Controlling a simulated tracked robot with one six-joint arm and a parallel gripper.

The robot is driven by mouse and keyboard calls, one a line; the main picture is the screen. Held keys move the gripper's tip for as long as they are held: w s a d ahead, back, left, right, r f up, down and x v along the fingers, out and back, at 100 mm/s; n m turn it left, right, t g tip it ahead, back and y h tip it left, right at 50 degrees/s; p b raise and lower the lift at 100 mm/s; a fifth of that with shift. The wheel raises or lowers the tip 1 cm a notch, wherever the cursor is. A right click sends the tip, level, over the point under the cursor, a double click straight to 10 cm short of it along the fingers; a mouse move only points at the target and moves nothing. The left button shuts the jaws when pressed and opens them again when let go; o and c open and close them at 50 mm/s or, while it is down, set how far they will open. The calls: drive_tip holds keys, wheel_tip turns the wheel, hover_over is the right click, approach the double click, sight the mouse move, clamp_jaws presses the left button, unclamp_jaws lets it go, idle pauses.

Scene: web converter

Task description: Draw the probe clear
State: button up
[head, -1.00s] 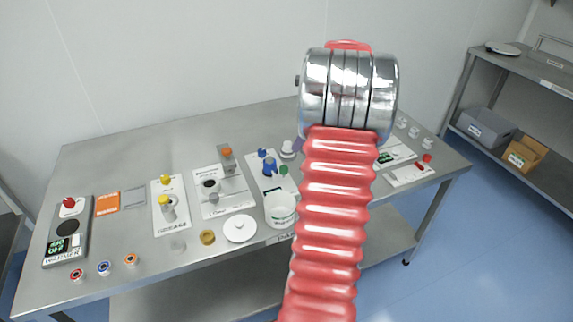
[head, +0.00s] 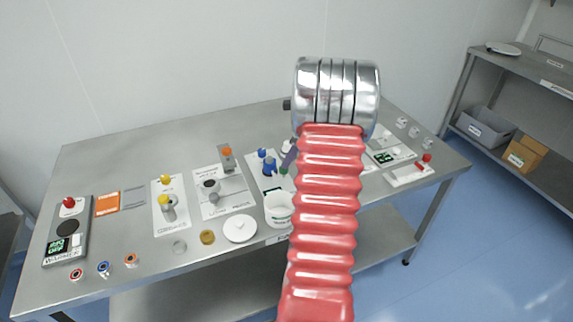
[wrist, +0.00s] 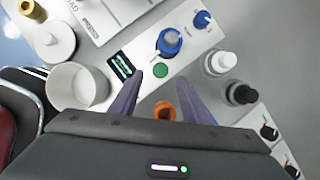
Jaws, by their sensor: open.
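No part that I can clearly tell as the probe shows in these frames. My gripper (wrist: 158,82) is open in the wrist view, its two grey-purple fingers apart. A small orange ring-shaped thing (wrist: 163,110) shows between the fingers, low and partly hidden by the gripper body; I cannot tell whether it is touched. Just beyond the left finger is a white panel with a blue knob (wrist: 171,41), a green button (wrist: 160,70) and a small lit display (wrist: 122,64). In the head view my arm hides most of the gripper; one finger (head: 290,157) shows beside the panel.
A white cup (head: 278,210) and a round white lid (head: 240,229) stand left of my arm. A white-topped bottle (wrist: 219,63) and a black-topped bottle (wrist: 241,95) stand close right of the fingers. Other panels crowd the steel table (head: 120,150); its back strip is clear.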

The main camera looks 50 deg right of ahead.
drive_tip(key=shift+x, duration=2.5)
drive_tip(key=shift+c, duration=0.3)
clamp_jaws()
